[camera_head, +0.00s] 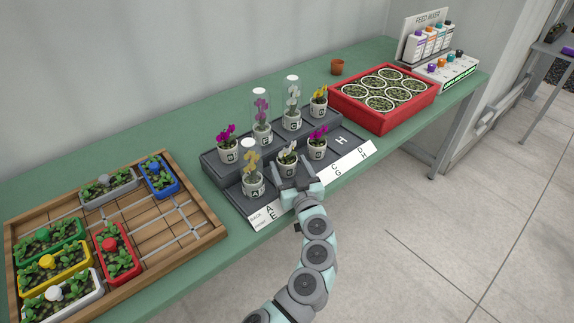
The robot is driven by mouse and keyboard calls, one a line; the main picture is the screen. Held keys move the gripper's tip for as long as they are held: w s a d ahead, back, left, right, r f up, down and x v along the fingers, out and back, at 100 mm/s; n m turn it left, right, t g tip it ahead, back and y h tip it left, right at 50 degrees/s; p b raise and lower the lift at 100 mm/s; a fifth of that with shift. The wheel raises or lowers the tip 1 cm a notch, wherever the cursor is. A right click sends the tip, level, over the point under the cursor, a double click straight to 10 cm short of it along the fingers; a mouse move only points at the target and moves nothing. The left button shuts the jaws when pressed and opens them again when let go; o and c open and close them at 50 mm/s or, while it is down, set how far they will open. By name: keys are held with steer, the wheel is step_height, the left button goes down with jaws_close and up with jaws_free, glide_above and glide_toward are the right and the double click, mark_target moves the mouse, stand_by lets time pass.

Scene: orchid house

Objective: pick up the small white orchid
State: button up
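The small white orchid (289,147) stands upright in a white lettered pot in the front row of the dark stepped rack (234,196). It has no glass cover. My gripper (291,168) is at the front of this pot, with its fingers spread apart near the pot's two sides. I see no clear contact with the pot. The lower part of the pot is partly hidden by the gripper. A taller white orchid (293,92) stands under a clear cover in the back row.
A covered yellow orchid (250,162) stands close on the left, and a magenta orchid (318,133) close on the right. Other orchids stand behind. A red tray (397,119) of pots is at the right, and a wooden board (160,220) with planters at the left.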

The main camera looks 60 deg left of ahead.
steer(key=c, duration=1.4)
